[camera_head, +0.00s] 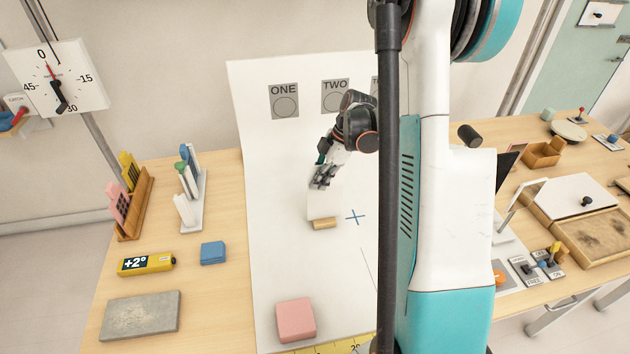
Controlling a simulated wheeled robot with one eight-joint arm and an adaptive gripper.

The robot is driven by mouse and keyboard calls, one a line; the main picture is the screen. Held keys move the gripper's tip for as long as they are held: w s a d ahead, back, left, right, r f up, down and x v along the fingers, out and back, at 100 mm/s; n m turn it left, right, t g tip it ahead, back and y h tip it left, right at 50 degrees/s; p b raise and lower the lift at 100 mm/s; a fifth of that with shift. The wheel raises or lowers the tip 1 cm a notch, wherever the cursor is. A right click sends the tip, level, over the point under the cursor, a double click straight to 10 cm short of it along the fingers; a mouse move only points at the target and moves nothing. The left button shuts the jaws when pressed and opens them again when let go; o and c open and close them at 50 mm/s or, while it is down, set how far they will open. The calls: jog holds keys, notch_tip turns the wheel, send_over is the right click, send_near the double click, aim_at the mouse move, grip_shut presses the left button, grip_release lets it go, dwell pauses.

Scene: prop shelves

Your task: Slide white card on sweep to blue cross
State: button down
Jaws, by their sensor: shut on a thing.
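The white card (322,206) stands upright in a small wooden block (324,224) on the white sweep (268,170). The blue cross (355,217) is marked on the sweep, a short way right of the card and its block, with bare sweep between them. My gripper (322,182) is at the card's top edge and is shut on it. The fingers cover the top of the card. The right part of the sweep is hidden behind my own column.
A pink block (295,320) lies on the sweep's front part. Left on the table are a blue block (213,253), a yellow "+2°" device (146,264), a grey slab (140,315) and two racks. The sweep around the cross is clear.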

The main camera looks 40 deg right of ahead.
jog(key=s+d+b, duration=0.1)
jog(key=s+d, duration=0.3)
jog(key=d, duration=0.6)
jog(key=shift+s, duration=0.15)
dwell(1.4)
jog(key=shift+d, duration=0.1)
jog(key=shift+f+b, duration=0.25)
jog(key=shift+b, duration=0.15)
dwell(0.4)
jog(key=c, duration=1.7)
grip_release()
jog(key=v, duration=1.2)
